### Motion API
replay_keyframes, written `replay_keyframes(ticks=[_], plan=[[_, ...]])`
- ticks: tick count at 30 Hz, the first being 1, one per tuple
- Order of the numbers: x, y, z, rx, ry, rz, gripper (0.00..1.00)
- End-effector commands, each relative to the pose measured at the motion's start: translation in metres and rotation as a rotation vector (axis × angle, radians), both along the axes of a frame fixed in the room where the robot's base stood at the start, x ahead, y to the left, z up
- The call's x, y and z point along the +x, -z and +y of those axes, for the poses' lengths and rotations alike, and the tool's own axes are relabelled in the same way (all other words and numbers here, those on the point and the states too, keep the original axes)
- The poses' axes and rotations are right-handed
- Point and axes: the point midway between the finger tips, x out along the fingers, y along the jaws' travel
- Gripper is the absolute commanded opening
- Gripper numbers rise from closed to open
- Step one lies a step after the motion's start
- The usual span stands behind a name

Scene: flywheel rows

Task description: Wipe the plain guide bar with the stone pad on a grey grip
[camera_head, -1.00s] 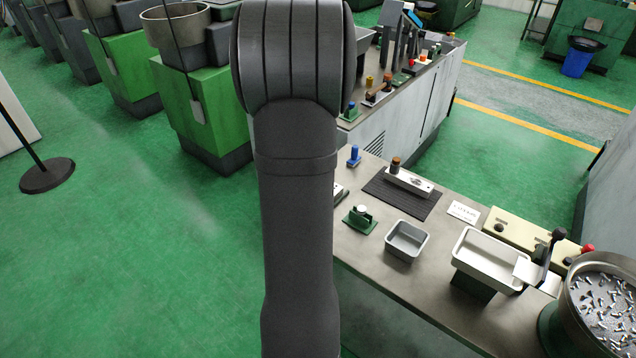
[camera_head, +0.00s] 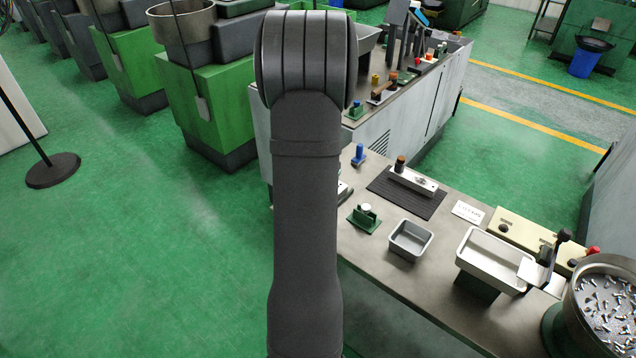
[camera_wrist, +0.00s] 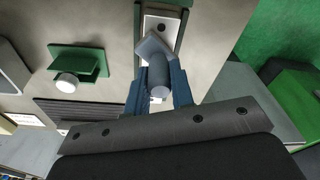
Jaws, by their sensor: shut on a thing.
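My gripper (camera_wrist: 160,82) has blue fingers and is shut on a grey grip (camera_wrist: 158,88) in the wrist view. A grey, tilted square pad (camera_wrist: 154,49) is at the far end of this grip. The pad overlaps a pale metal bar (camera_wrist: 161,21) with a dark hole, which looks like the plain guide bar and lies on the bench. I cannot tell whether the pad touches the bar. In the head view my arm hides the gripper and most of this spot.
A green fixture with a white knob (camera_head: 364,215) stands beside the bar. A black ribbed mat (camera_head: 428,207) carries another metal bar with a brown knob (camera_head: 400,163). A small grey tray (camera_head: 409,239), a blue object (camera_head: 358,154) and a larger pale tray (camera_head: 493,258) stand on the bench.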

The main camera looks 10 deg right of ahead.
Motion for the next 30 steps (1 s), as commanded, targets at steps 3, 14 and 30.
replay_keyframes(ticks=[3,14,30], plan=[[0.009,0.001,-0.009,0.000,0.003,-0.002,0.00],[0.017,0.002,-0.017,0.000,-0.001,0.000,0.00],[-0.004,-0.027,0.004,0.000,0.000,-0.003,0.00]])
